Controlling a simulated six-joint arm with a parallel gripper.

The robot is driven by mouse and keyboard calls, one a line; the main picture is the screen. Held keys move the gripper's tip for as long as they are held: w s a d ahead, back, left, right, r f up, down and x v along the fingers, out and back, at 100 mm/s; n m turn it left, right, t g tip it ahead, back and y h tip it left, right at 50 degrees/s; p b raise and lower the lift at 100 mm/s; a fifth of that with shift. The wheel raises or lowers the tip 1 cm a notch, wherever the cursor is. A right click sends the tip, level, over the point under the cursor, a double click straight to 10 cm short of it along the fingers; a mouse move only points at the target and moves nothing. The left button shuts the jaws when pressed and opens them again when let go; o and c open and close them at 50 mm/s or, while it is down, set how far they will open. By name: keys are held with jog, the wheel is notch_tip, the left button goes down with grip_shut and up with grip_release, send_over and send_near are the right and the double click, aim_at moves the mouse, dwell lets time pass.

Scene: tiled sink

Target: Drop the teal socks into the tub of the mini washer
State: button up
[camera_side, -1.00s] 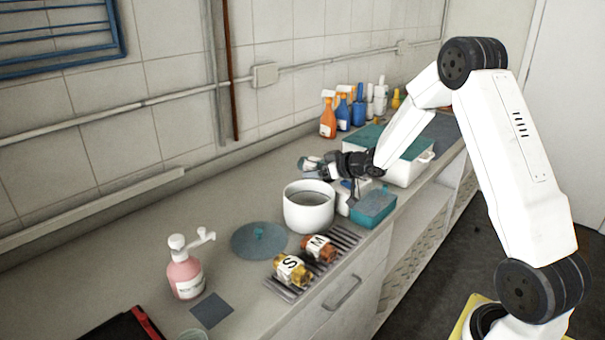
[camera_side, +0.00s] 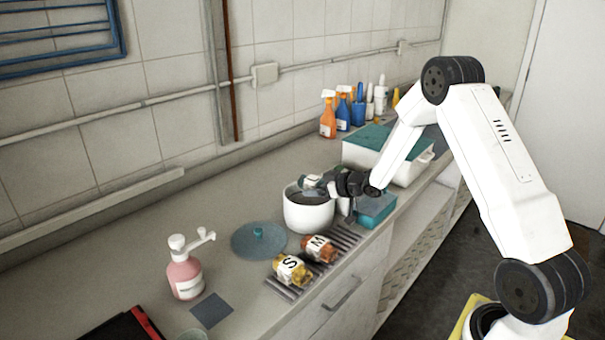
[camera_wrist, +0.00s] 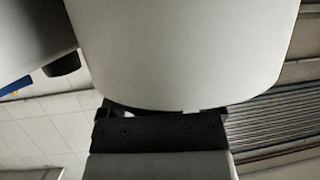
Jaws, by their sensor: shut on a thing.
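The white round tub (camera_side: 309,215) of the mini washer stands open on the counter, with a dark interior. My gripper (camera_side: 321,185) is over the tub's rim, reaching in from the right. It is shut on a small pale and teal bundle, the teal socks (camera_side: 311,182), held over the tub's opening at about rim height. The jaws hide part of the bundle, and I cannot tell whether it touches the tub. The wrist view does not clearly show the socks.
A round teal lid (camera_side: 257,240) lies left of the tub. Two labelled jars (camera_side: 318,249) lie on a slatted rack in front. A teal box (camera_side: 374,210) sits close right of the tub. A pink pump bottle (camera_side: 185,272) stands front left. Spray bottles (camera_side: 328,118) line the wall.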

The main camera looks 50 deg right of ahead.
jog(key=shift+f, duration=0.15)
jog(key=o, duration=1)
jog(key=shift+s, duration=0.1)
jog(key=v, duration=0.7)
jog(key=shift+s, duration=0.3)
